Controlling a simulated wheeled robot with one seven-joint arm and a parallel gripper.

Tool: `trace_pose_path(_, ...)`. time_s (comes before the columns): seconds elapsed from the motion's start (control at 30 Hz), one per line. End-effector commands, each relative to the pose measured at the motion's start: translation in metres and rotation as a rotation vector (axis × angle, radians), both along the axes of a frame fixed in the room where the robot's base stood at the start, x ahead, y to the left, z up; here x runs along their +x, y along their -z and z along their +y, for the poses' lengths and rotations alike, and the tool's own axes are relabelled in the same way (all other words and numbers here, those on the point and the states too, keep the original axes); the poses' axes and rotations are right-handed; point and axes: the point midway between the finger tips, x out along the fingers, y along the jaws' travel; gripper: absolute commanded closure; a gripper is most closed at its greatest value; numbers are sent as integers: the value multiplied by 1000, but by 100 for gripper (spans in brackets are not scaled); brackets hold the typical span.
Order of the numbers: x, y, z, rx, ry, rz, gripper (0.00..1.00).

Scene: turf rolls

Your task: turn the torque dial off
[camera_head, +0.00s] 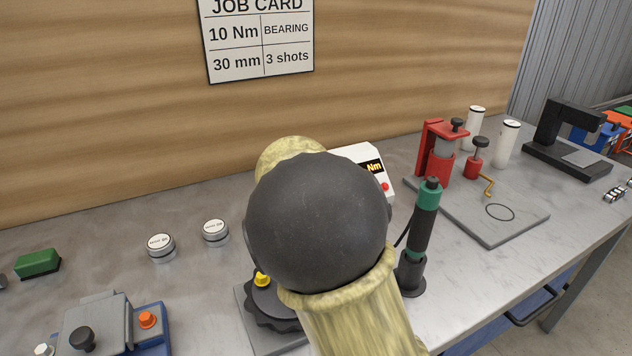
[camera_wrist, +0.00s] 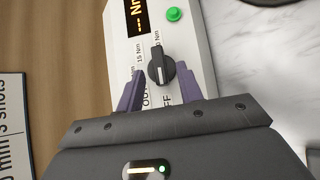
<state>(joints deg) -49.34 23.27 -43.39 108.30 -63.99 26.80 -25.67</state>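The torque dial (camera_wrist: 160,66) is a black knob with a white line, on the face of a white controller box (camera_wrist: 195,40). The line lies roughly up and down in the wrist view, between printed labels; 15 Nm and part of OFF are readable. The box's display reads dashes and Nm. My gripper (camera_wrist: 160,72) has two purple fingers, set apart on either side of the knob, with a visible gap on each side. In the head view the box (camera_head: 349,153) shows only in part; my arm hides the dial and gripper.
A green button (camera_wrist: 174,14) sits beside the display. A green and black driver (camera_head: 424,215) stands in a holder right of my arm. A red press (camera_head: 440,150) on a grey plate is further right. Two round white tins (camera_head: 161,246) stand left on the bench.

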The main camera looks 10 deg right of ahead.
Motion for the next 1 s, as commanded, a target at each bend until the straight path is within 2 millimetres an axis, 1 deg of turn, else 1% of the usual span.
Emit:
trace_pose_path(0.1,-16,-14,13,4,-4,-2,64)
trace_pose_path(0.6,-84,-68,60,2,-5,0,64)
trace_pose_path(0.8,-99,-78,70,1,-3,0,64)
trace_pose_path(1.0,-100,-79,70,0,-1,1,64)
